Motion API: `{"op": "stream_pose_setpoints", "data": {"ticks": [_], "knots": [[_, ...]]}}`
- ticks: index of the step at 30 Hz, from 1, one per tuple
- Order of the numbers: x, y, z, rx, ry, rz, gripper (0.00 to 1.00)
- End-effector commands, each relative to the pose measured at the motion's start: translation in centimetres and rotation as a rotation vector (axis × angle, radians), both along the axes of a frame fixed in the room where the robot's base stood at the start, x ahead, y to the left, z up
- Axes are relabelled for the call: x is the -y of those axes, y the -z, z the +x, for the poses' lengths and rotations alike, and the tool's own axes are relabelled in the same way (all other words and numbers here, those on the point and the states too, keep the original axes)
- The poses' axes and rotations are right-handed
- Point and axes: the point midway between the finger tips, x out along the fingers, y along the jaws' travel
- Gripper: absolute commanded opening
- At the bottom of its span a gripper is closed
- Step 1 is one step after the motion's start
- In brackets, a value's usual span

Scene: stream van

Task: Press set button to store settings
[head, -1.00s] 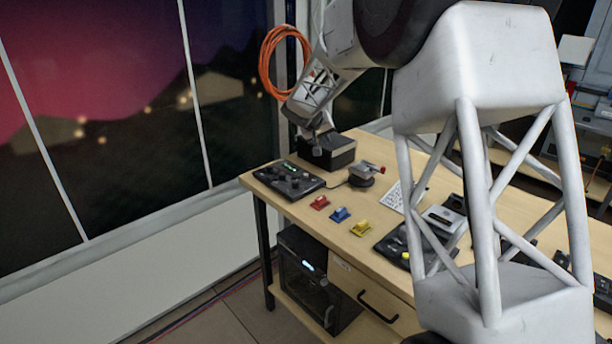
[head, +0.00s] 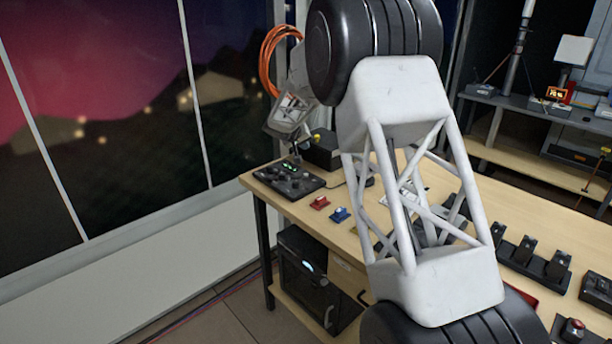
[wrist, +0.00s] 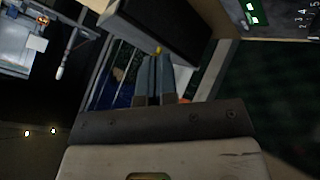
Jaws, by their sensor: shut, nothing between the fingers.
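The black control panel (head: 290,188) with green lit displays lies at the left end of the wooden table. Part of it shows at the upper right of the wrist view (wrist: 282,10), with green displays and small printed digits. I cannot make out which control is the set button. My gripper (head: 297,158) is above the panel's back edge, beside a black box (head: 324,156). In the wrist view, my gripper (wrist: 156,62) has its two fingers together and empty, pointing toward the box. A small yellow spot (wrist: 158,49) shows just past the fingertips.
Red (head: 319,202) and blue (head: 340,215) pieces stand on the table (head: 262,182) right of the panel. My arm hides much of the table's middle. Several black devices (head: 533,261) stand at the right. An orange cable coil (head: 272,55) hangs behind my gripper.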

Motion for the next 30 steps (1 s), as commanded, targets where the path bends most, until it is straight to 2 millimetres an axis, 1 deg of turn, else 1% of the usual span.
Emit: {"op": "stream_pose_setpoints", "data": {"ticks": [8,14,20,30], "knots": [[0.0,0.1,0.0,-0.001,0.001,0.000,0.00],[0.0,0.7,0.0,-0.002,-0.001,-0.001,0.00],[0.0,2.2,-0.1,-0.003,0.001,-0.001,0.00],[0.0,5.6,0.0,-0.002,0.000,-0.001,0.00]]}}
